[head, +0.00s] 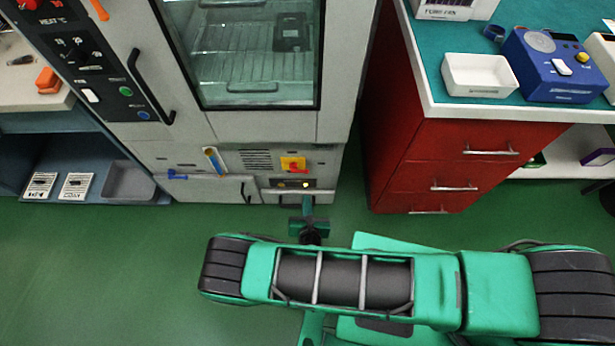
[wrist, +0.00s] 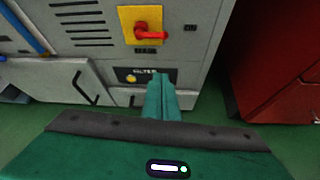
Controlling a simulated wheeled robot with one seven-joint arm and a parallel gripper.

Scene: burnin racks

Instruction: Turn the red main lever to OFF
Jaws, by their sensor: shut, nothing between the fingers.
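The red main lever (wrist: 150,33) sits on a yellow plate (wrist: 127,20) low on the front of the grey cabinet. In the wrist view its handle points to the right, about level. In the head view the lever (head: 294,165) is small on its yellow plate (head: 285,161). My gripper (wrist: 161,78) is shut and empty. Its fingertips are below the lever in the wrist view, in front of the dark label panel, apart from the lever. The gripper also shows in the head view (head: 308,203), low in front of the cabinet.
A dark panel (wrist: 120,75) with a yellow button lies below the lever. Vent slots (wrist: 80,20) and a blue-and-yellow handle (head: 213,160) are to the left. A red drawer unit (head: 430,165) stands to the right across a gap. Green floor is clear at left.

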